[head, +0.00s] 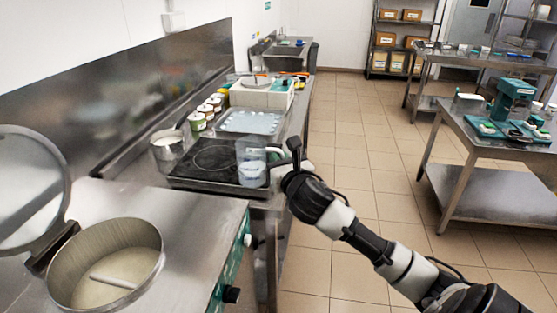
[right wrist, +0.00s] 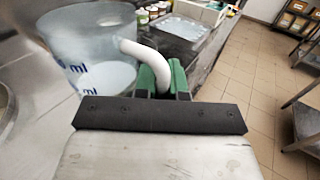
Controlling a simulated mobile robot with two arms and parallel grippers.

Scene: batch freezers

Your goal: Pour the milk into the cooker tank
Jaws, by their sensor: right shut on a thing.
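A clear measuring jug (head: 251,162) with blue markings hangs upright in front of the black hob in the head view. It also shows large at the left of the right wrist view (right wrist: 92,45). Its lower part looks whitish, but how much milk it holds is unclear. My right gripper (head: 282,160) is shut on the jug's white handle (right wrist: 150,62), with green finger pads either side. The round cooker tank (head: 140,236) is at the lower left, its lid (head: 28,190) raised. It holds a pale cream mass and a light paddle (head: 112,281). My left gripper is not in view.
A black hob (head: 205,165) lies behind the jug, with a steel pot (head: 168,152) at its left. A pale blue tray (head: 250,122) and several small tubs stand farther back. The steel top between jug and tank is clear.

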